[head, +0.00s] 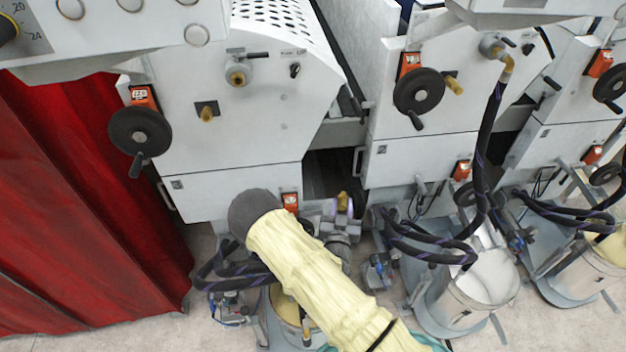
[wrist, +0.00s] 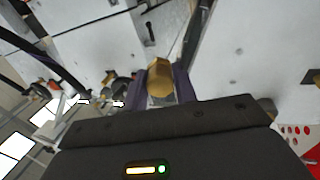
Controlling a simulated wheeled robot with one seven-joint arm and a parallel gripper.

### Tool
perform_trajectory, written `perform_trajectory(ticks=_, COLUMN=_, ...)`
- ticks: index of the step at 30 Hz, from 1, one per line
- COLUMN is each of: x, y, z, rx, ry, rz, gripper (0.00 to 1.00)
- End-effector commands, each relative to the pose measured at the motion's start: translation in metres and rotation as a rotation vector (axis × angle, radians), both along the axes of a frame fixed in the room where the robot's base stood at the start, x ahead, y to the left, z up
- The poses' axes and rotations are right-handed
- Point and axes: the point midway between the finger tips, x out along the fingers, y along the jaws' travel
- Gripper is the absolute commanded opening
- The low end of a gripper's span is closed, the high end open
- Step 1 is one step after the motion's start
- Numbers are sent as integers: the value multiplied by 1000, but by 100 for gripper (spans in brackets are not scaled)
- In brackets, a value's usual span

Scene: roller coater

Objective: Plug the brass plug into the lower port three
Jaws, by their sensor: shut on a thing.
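My gripper (head: 342,207) is in front of the gap between the left and middle machines in the head view. It is shut on a brass plug (head: 343,198), whose end points up and shows above the jaws. In the wrist view the brass plug (wrist: 159,78) sits between the purple-grey fingers of my gripper (wrist: 160,90), apart from the machine panels behind. The left machine has a lower brass fitting (head: 206,114), and the middle machine has one too (head: 454,86). I cannot read any port numbers, so I cannot tell which is lower port three.
Dark hoses (head: 485,150) hang from the middle machine's upper fitting. Black handwheels (head: 140,132) stick out from the panels. A red curtain (head: 80,210) hangs at the left.

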Motion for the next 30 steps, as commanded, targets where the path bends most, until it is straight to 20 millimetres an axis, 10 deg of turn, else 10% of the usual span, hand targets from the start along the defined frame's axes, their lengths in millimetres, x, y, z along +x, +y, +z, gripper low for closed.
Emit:
perform_trajectory(ticks=12, x=-62, y=-108, z=-69, rx=-24, ry=15, rz=41, gripper=0)
perform_trajectory(ticks=30, x=-74, y=-122, z=-76, rx=-18, ry=21, rz=58, gripper=0)
